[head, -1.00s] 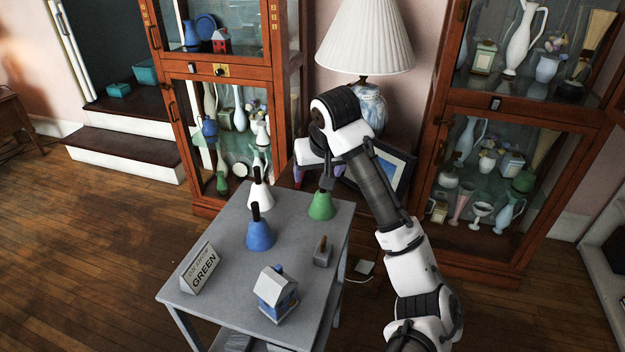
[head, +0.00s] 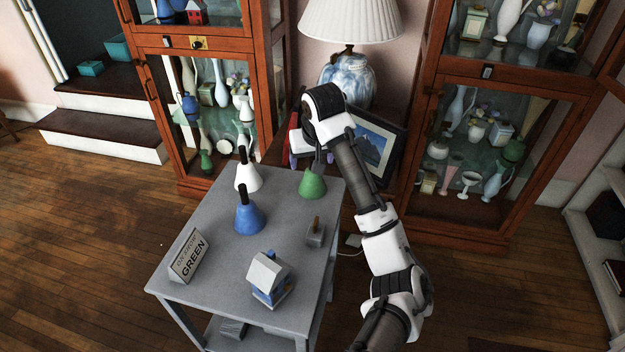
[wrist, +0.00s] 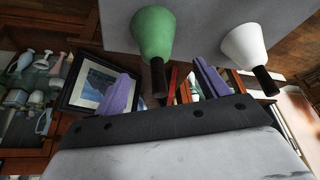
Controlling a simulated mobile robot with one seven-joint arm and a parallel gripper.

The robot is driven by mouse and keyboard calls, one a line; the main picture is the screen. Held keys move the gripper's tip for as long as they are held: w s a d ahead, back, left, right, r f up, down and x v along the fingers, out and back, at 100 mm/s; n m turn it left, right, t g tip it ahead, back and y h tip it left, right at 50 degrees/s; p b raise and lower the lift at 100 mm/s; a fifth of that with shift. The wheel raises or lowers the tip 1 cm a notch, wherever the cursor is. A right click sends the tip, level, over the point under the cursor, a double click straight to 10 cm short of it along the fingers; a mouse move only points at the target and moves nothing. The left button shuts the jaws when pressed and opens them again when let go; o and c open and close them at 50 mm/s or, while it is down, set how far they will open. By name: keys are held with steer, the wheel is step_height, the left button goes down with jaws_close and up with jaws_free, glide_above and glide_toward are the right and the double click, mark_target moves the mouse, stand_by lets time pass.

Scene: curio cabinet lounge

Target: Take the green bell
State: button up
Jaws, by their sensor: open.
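The green bell (head: 313,184) stands upright on the grey table near its far right corner, its dark handle up. In the wrist view the green bell (wrist: 153,33) shows with its handle (wrist: 158,78) between the two purple fingers of my gripper (wrist: 158,88). The fingers are apart, with a gap on each side of the handle. A white bell (head: 248,178) and a blue bell (head: 249,216) stand to the left. The white bell (wrist: 246,45) is outside the fingers in the wrist view.
The grey table (head: 212,291) also bears a sign reading GREEN (head: 188,257), a small house (head: 269,277) and a small grey block-like object (head: 315,233). A framed picture (head: 372,148) and a lamp (head: 346,78) stand close behind. Glass cabinets (head: 197,42) flank them.

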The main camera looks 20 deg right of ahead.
steer(key=x, duration=0.4)
steer(key=shift+s+d+f+p, duration=0.1)
steer(key=shift+d+f+p, duration=0.1)
steer(key=shift+f+p, duration=0.15)
steer(key=c, duration=1.1)
steer(key=shift+c, duration=0.2)
step_height(320, 180, up, 20)
